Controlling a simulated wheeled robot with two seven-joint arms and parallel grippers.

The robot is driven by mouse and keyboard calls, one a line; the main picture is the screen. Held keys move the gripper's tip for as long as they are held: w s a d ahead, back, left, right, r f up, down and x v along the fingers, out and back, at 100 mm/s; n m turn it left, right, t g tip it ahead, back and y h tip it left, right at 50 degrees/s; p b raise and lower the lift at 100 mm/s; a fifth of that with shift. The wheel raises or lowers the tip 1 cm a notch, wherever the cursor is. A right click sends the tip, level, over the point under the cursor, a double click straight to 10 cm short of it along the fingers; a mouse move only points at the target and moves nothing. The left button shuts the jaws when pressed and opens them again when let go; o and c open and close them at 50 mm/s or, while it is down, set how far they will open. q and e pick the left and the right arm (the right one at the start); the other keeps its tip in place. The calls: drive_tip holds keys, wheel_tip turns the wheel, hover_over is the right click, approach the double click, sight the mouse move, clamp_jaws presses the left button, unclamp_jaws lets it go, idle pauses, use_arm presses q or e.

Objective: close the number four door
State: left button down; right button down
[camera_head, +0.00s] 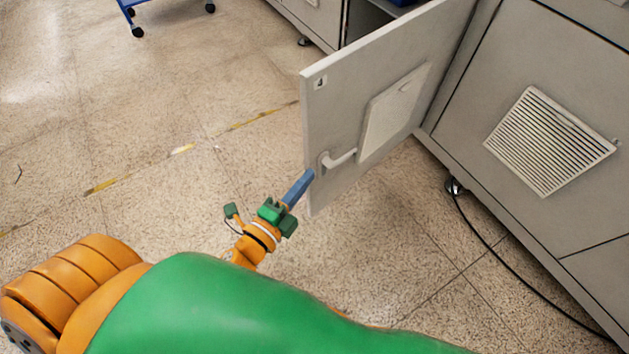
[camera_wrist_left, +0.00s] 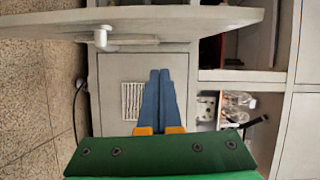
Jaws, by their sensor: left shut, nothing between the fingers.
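The number four door (camera_head: 340,120) is a grey panel with a small "4" label, swung open from the cabinet in the head view. Its white handle (camera_head: 340,158) is near the free edge. In the left wrist view the door (camera_wrist_left: 190,19) runs across the top with its handle (camera_wrist_left: 101,37) hanging down. My left gripper (camera_head: 309,176) has its blue fingers shut and empty. In the head view its tips are at the door's lower free edge, just beside the handle; I cannot tell whether they touch. The fingers also show in the left wrist view (camera_wrist_left: 160,75). My right gripper is not in view.
The grey cabinet (camera_head: 480,100) with a vent grille (camera_head: 549,140) stands at right. A black cable (camera_head: 490,240) lies on the floor. The left wrist view shows open shelves (camera_wrist_left: 250,85) with items inside. A blue wheeled frame (camera_head: 128,8) is far left.

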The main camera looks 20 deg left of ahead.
sight(318, 134)
use_arm(q)
drive_tip(key=shift+m, duration=0.6)
drive_tip(key=w, duration=0.4)
drive_tip(key=w+r, duration=0.1)
drive_tip(key=w, duration=0.2)
drive_tip(key=w+a+p, duration=0.1)
drive_tip(key=w, duration=0.3)
drive_tip(key=shift+w+a+r, duration=0.1)
drive_tip(key=shift+w+r, duration=0.1)
drive_tip(key=shift+w, duration=0.15)
